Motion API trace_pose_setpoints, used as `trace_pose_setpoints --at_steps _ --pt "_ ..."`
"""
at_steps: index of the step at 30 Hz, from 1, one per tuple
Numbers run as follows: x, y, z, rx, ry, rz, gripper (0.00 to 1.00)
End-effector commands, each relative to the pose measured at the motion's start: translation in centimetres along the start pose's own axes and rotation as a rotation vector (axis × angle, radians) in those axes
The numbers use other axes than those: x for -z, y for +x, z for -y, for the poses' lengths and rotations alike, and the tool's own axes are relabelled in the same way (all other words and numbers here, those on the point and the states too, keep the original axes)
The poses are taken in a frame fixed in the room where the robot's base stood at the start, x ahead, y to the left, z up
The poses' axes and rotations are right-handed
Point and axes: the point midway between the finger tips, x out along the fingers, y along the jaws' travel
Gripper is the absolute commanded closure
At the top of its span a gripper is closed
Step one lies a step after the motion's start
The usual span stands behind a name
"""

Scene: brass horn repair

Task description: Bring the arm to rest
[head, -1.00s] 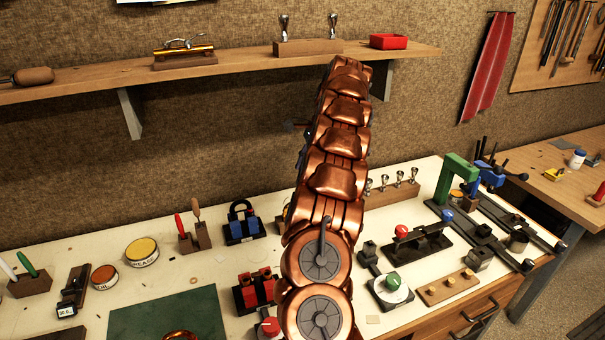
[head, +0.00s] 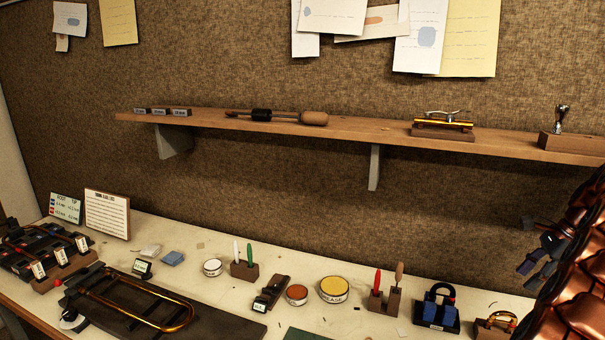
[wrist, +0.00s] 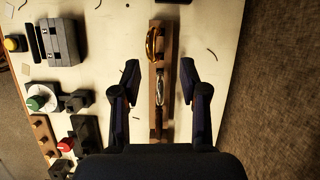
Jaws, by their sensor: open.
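My gripper (head: 537,264) shows at the right edge of the head view, beside my copper-coloured arm. It hangs in the air below the shelf's level, over the back of the bench. In the wrist view, the two dark fingers of my gripper (wrist: 158,66) stand wide apart with nothing held between them. Below them in that view is a long wooden block (wrist: 166,34) bearing a brass piece and a silver piece. The fingers appear apart from the block, though the height above it is hard to tell. Most of my arm is cut off by the frame edge.
A wooden shelf (head: 350,131) with tools runs along the wall. On the bench (head: 215,250) stand a blue-and-black fixture (head: 437,309), a tool block (head: 384,301), round tins (head: 334,290) and a dark mat (head: 200,318) with a brass slide. The air over the bench's left is clear.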

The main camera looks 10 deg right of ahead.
Motion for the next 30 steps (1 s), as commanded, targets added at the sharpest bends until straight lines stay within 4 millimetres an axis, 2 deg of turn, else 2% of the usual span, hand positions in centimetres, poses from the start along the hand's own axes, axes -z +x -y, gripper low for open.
trace_pose_setpoints --at_steps 1,8,16,24,30 --pt "-1.6 0.1 -0.1 -0.01 -0.042 0.004 0.56" --pt "-8.5 0.8 -1.3 -0.047 -0.254 0.014 0.56" --pt "-16.4 1.8 -4.5 -0.1 -0.515 0.016 0.56" --pt "-23.6 3.4 -10.4 -0.172 -0.811 0.005 0.56" --pt "-27.4 4.6 -15.8 -0.228 -1.024 -0.01 0.56"
